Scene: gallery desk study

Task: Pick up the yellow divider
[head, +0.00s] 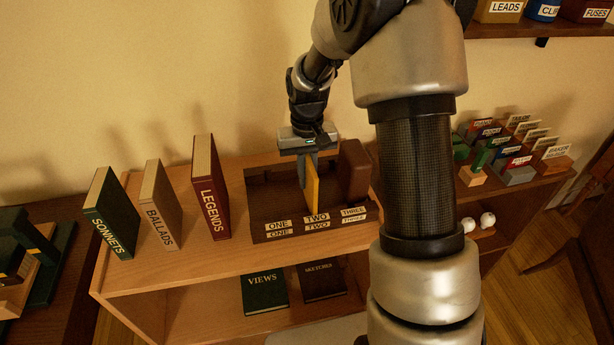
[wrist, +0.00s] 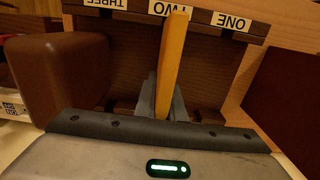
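The yellow divider (head: 313,190) is a thin upright panel behind the TWO label of a dark brown slotted rack (head: 262,205) on the wooden shelf. My gripper (head: 306,165) points down over the rack, with its grey fingers at the divider's rear upper part. In the wrist view, the fingers (wrist: 164,100) lie close against both faces of the yellow divider (wrist: 173,60) and look shut on it. The divider's lower edge is hard to see, so I cannot tell whether it touches the rack floor.
A brown block (head: 354,170) stands upright in the THREE section, right of the gripper. The ONE section looks empty. Books SONNETS (head: 112,215), BALLADS (head: 160,205) and LEGENDS (head: 209,190) stand left of the rack. VIEWS (head: 264,291) and SKETCHES (head: 321,281) lie below. Labelled cards (head: 515,145) are at right.

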